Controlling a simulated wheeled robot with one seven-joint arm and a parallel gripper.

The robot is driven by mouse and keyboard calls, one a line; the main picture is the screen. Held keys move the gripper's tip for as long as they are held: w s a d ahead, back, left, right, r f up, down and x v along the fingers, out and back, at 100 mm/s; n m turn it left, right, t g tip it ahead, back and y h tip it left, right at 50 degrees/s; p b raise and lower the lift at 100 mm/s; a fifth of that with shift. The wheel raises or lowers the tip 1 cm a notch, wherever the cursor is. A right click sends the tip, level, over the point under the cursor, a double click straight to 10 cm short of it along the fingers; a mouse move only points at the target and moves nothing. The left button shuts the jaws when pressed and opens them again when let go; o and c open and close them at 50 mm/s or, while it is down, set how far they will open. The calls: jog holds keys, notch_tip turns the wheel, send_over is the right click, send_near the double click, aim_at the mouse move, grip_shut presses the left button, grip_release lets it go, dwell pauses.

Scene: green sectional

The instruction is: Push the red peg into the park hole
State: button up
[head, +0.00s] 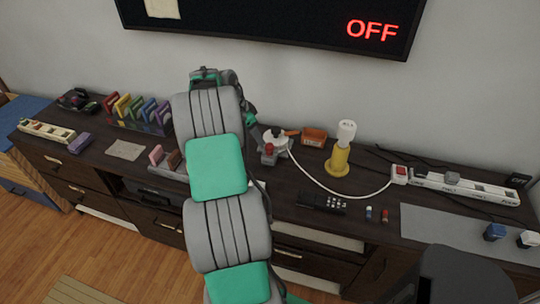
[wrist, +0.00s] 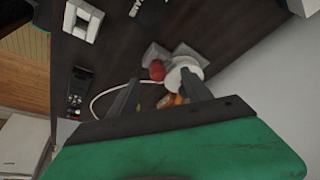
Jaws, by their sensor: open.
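A red rounded piece (head: 268,148), which looks like the red peg, sits on a small grey block (head: 268,159) on the cabinet top, just right of my arm. The wrist view shows its red top (wrist: 157,70) on the grey block (wrist: 156,53). My gripper (wrist: 159,77) is open, its two dark fingers apart, with the red top in line with the gap between them. I cannot tell how far beyond the fingertips it is. Nothing is seen held. In the head view my arm hides the fingers. I cannot make out the park hole.
A white round part (head: 275,136) touches the block's surroundings, with a white cable leading right to a red-switch box (head: 400,173). An orange box (head: 314,137), yellow lamp (head: 340,160) and black remote (head: 321,203) stand nearby. A small red piece (head: 385,215) lies farther right.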

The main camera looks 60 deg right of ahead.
aim_at(268, 145)
jog(key=shift+m, duration=0.3)
jog(key=s+d+f, duration=0.1)
jog(key=f, duration=0.1)
jog(key=s+d+f+p, duration=0.1)
jog(key=f, duration=0.1)
jog(key=s+d+f+p, duration=0.1)
jog(key=f, duration=0.2)
jog(key=shift+s+d, duration=0.2)
jog(key=shift+d, duration=0.05)
jog(key=shift+d+f, duration=0.15)
jog(key=shift+f, duration=0.15)
jog(key=shift+c, duration=0.5)
grip_shut()
